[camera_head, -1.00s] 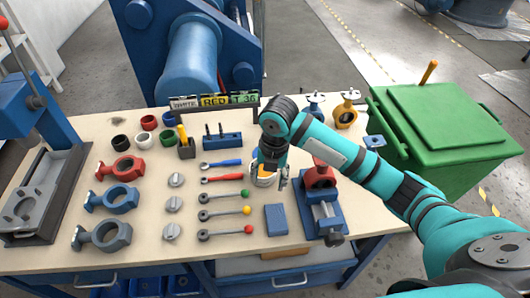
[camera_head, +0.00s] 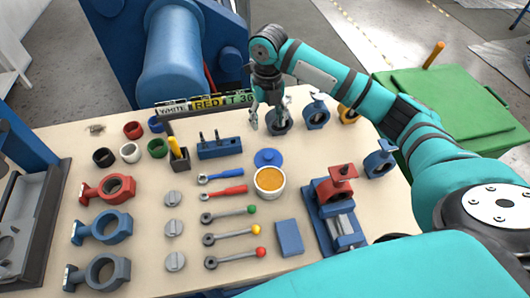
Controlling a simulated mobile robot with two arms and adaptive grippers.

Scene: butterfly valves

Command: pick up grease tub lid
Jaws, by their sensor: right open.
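The blue grease tub lid (camera_head: 268,158) lies on the bench just behind the white grease tub (camera_head: 269,190), with its small knob up. The tub is open and shows orange grease. My right gripper (camera_head: 268,130) is open, fingers pointing down, behind the lid and apart from it. It is in front of or beside a dark grey valve body (camera_head: 280,124); I cannot tell if they touch. No part of the lid is covered by the gripper. My left gripper is not in view.
Blue and red wrenches (camera_head: 220,176) lie left of the tub. A blue vise with a red valve (camera_head: 335,185) stands at right. A blue block with pegs (camera_head: 220,147) and lettered signs (camera_head: 205,104) stand behind. Bare bench surrounds the lid's left and right.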

